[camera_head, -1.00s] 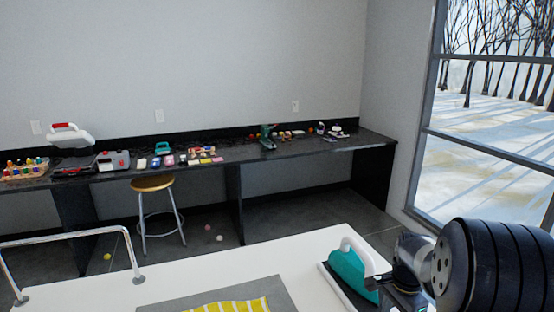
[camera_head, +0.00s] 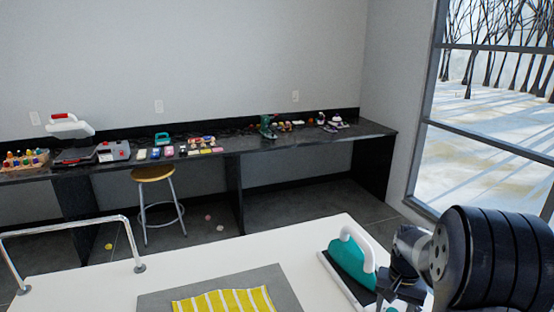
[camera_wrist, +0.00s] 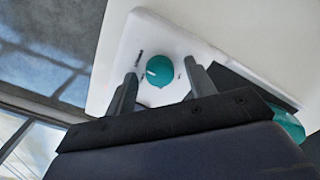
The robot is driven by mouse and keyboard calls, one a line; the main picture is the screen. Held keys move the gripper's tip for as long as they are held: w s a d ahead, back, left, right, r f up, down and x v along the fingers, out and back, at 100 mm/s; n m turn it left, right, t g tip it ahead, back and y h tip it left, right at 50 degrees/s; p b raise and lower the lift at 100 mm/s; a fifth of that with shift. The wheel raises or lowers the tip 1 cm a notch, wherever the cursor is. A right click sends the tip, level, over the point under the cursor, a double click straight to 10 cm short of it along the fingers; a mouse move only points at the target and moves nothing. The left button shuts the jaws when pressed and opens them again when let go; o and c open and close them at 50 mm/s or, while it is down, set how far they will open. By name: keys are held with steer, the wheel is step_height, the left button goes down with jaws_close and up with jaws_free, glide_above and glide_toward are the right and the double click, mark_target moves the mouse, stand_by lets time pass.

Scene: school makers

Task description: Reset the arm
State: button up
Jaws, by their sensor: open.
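My gripper (camera_wrist: 160,68) is open, with its two dark fingers spread apart in the wrist view. Nothing shows held between them. A round teal part on a white surface appears beyond the gap between the fingers. In the head view my arm is at the lower right, and the fingers are hard to make out there. The gripper end is close beside a teal iron (camera_head: 350,262) with a white handle, which stands on the white table (camera_head: 230,255). I cannot tell from the head view whether they touch.
A yellow-striped cloth (camera_head: 222,301) lies on a grey board (camera_head: 160,298) on the table. A metal rail (camera_head: 65,227) is at the left edge. A stool (camera_head: 153,174) and a dark bench (camera_head: 210,156) with several small items are along the wall.

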steer(key=n, duration=1.5)
steer(key=shift+b, duration=0.4)
